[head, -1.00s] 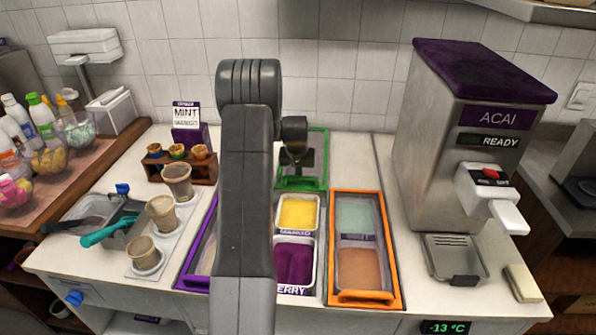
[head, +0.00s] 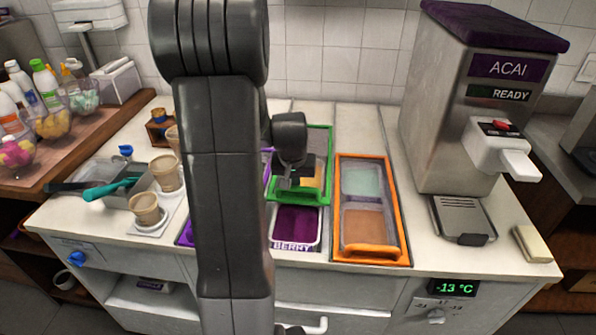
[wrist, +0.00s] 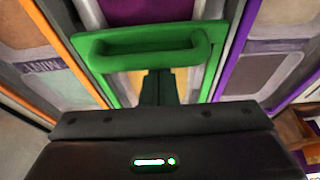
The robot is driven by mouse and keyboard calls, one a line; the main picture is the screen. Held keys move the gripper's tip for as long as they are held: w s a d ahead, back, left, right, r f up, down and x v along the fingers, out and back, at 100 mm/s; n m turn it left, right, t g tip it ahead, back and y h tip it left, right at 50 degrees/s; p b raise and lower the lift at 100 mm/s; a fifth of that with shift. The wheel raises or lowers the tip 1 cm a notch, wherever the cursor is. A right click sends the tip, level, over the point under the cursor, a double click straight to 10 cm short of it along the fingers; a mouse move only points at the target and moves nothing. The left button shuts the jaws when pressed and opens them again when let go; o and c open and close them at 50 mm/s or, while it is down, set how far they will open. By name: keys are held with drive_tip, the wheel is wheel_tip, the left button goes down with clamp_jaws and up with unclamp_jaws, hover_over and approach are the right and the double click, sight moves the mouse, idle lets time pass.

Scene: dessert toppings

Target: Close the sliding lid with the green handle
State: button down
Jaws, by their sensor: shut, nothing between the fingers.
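The green-framed sliding lid (head: 328,165) lies over the middle well, its front edge partway along. Its green handle (head: 298,196) is at the front edge; it also shows large in the wrist view (wrist: 150,45). My gripper (head: 296,184) is shut and empty, at the lid just behind the handle. In the wrist view the fingers (wrist: 159,85) point down close to the handle; I cannot tell whether they touch it. The yellow mango tub (head: 312,173) shows through the lid. The purple berry tub (head: 296,225) in front is uncovered.
An orange-framed lid (head: 369,160) covers the wells to the right. A purple-framed lid (head: 186,232) on the left is mostly hidden by my arm. The acai machine (head: 470,100) stands at the right. Cups (head: 146,208) and a tray with a teal scoop (head: 110,190) stand left.

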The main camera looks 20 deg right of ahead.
drive_tip(key=s+a, duration=0.2)
drive_tip(key=s, duration=0.3)
drive_tip(key=s+a+b, duration=0.1)
drive_tip(key=s+a, duration=0.2)
drive_tip(key=s, duration=0.2)
drive_tip(key=s+a+b, duration=0.1)
drive_tip(key=s+a, duration=0.2)
drive_tip(key=s, duration=0.3)
drive_tip(key=shift+s, duration=0.1)
drive_tip(key=shift+s+f, duration=0.1)
drive_tip(key=shift+s, duration=0.05)
drive_tip(key=shift+s+f, duration=0.1)
drive_tip(key=w, duration=0.1)
drive_tip(key=w+d+b, duration=0.1)
drive_tip(key=w, duration=0.2)
drive_tip(key=shift+d+f+b, duration=0.4)
drive_tip(key=p+v, duration=0.2)
drive_tip(key=v, duration=0.8)
drive_tip(key=shift+r, duration=0.25)
